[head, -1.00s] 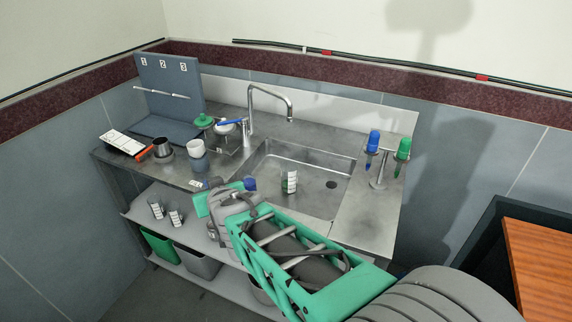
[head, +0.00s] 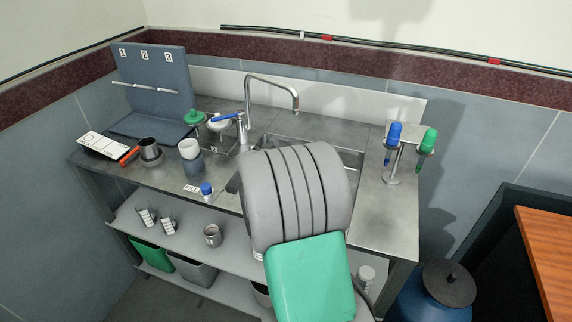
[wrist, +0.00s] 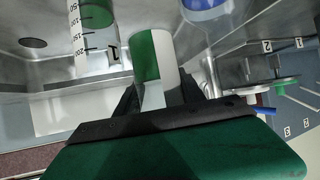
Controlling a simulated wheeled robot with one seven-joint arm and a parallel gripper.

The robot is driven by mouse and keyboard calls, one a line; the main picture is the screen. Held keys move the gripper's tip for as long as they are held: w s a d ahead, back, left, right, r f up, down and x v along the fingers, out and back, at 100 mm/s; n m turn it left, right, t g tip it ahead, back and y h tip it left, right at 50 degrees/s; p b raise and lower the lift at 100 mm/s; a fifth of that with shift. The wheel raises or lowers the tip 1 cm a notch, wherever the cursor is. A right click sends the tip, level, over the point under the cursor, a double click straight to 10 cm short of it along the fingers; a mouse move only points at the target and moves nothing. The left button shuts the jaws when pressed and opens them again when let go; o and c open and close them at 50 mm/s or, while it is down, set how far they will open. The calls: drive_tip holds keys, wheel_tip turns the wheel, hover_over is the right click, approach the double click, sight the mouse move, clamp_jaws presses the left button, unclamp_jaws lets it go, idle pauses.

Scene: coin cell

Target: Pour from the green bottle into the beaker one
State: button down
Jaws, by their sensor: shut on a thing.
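My gripper (wrist: 160,98) is shut on the green bottle (wrist: 146,52), which shows a green and white side between the dark fingers in the wrist view. Its mouth and its tilt cannot be told. Beaker one (wrist: 95,48), clear with white graduations and a "1" mark, is just left of the bottle in the wrist view, with a gap between them. Green shows inside or through the beaker. In the head view my arm hides the gripper, the bottle and the beaker.
The sink drain (wrist: 35,43) shows beside the beaker. A blue-capped bottle (head: 207,190) stands at the counter's front edge. A faucet (head: 272,82) arches over the sink. A stand (head: 393,165) with blue and green pipettes is at right.

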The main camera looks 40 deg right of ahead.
drive_tip(key=shift+w+d+f, duration=0.2)
drive_tip(key=shift+d+f, duration=0.05)
drive_tip(key=shift+f, duration=0.05)
drive_tip(key=shift+a+r, duration=0.1)
drive_tip(key=shift+a, duration=0.05)
drive_tip(key=r+m+t+y+p, duration=0.1)
drive_tip(key=m+p, duration=0.1)
drive_tip(key=s+d+m+t+y+p, duration=0.1)
drive_tip(key=p, duration=0.1)
drive_tip(key=d+r+m+t+y+p, duration=0.1)
drive_tip(key=m+y+p, duration=0.1)
drive_tip(key=shift+s+r+m, duration=0.3)
idle(1.0)
drive_tip(key=shift+w+r+m+t+y+p, duration=0.1)
drive_tip(key=shift+r+m+t+y+p, duration=0.2)
drive_tip(key=shift+m+t+y+p, duration=0.15)
idle(1.4)
drive_tip(key=shift+w+a+f+m+t+y+b, duration=0.1)
drive_tip(key=shift+a+f+m+t+y+b, duration=0.2)
drive_tip(key=shift+m+t, duration=0.2)
idle(2.0)
